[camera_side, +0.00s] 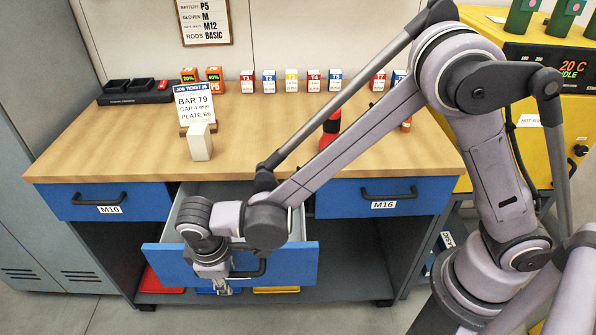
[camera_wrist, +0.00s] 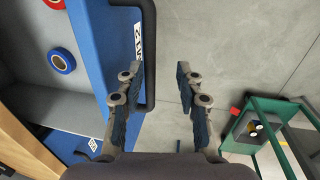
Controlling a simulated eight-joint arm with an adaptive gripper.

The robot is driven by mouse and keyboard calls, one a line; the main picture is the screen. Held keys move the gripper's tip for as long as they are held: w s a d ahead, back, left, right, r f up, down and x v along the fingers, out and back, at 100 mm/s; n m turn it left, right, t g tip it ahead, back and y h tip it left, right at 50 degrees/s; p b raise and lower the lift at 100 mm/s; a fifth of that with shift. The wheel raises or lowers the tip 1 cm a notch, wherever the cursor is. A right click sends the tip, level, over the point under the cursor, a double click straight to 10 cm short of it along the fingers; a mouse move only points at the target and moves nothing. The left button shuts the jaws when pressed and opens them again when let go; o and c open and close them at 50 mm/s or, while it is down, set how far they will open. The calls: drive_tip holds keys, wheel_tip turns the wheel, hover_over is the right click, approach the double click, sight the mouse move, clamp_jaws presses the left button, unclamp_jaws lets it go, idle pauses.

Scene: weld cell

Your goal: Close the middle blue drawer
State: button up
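The middle blue drawer (camera_side: 295,262) is pulled out between two shut blue drawers; its front also shows in the wrist view (camera_wrist: 88,50). Its black handle (camera_side: 262,268) is partly hidden by my gripper in the side view. My gripper (camera_side: 222,287) points down at the drawer front, left of the handle's visible end. In the wrist view my gripper (camera_wrist: 160,70) is open with no object gripped. The handle bar (camera_wrist: 150,45) appears between the fingertips, close to the left finger. I cannot tell whether they touch.
A red tape roll (camera_wrist: 55,4) and a blue one (camera_wrist: 62,61) lie inside the drawer. The M10 drawer (camera_side: 150,200) and M16 drawer (camera_side: 340,198) flank it. Coloured bins, including a red one (camera_side: 155,282), sit below.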

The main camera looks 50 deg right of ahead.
drive_tip(key=s+a+r, duration=0.4)
drive_tip(key=r, duration=0.3)
drive_tip(key=shift+s+a+r, duration=0.2)
drive_tip(key=shift+s+a, duration=0.1)
drive_tip(key=shift+s, duration=0.15)
clamp_jaws()
drive_tip(key=s+d+f+n, duration=0.1)
drive_tip(key=s+d+n, duration=0.2)
drive_tip(key=s+n, duration=0.45)
drive_tip(key=s+d+f+n, duration=0.1)
drive_tip(key=s+d+n, duration=0.35)
drive_tip(key=n, duration=0.55)
drive_tip(key=w+d+f, duration=0.3)
drive_tip(key=w+f, duration=0.1)
drive_tip(key=f, duration=0.5)
drive_tip(key=shift+w+d+f, duration=0.15)
drive_tip(key=shift+d+f, duration=0.15)
drive_tip(key=shift+f, duration=0.1)
